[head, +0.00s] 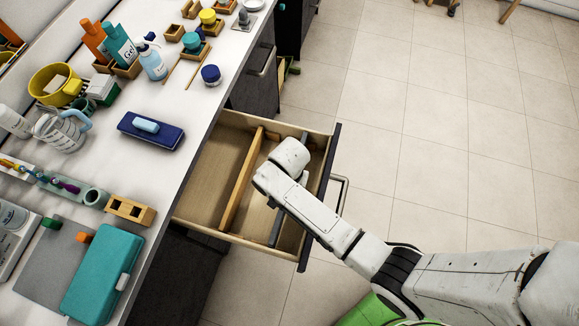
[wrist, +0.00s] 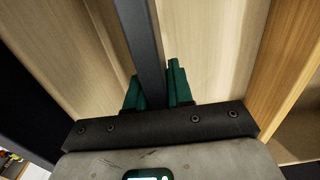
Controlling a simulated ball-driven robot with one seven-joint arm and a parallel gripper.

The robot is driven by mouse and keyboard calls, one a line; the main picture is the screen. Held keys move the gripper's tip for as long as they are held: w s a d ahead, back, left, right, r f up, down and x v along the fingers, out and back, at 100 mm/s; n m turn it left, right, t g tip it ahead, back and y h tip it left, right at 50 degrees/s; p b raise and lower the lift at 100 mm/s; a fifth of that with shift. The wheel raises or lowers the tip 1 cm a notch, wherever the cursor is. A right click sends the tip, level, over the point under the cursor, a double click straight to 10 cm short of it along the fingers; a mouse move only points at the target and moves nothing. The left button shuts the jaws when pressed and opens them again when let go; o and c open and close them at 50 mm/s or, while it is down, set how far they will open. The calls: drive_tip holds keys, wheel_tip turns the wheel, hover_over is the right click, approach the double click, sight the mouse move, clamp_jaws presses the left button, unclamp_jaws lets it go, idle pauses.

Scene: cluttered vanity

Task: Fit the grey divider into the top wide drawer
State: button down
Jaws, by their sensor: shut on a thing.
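The top wide drawer (head: 207,172) is pulled open from the vanity. The grey divider (wrist: 142,38) is a long dark bar, gripped between the green fingers of my gripper (wrist: 155,86). In the head view my wrist hides the fingers. I cannot tell whether the divider touches the drawer floor.
The drawer's dark front and handle (head: 343,190) lie on the right. The vanity top holds a navy case (head: 151,131), a teal box (head: 102,274), a yellow bowl (head: 56,84), several bottles and small wooden holders.

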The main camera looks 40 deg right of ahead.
drive_tip(key=shift+f, duration=0.45)
idle(1.4)
drive_tip(key=shift+f+b, duration=0.65)
drive_tip(key=shift+f, duration=0.5)
drive_tip(key=c, duration=0.9)
unclamp_jaws()
wheel_tip(320, 180, up, 11)
drive_tip(key=shift+f, duration=0.15)
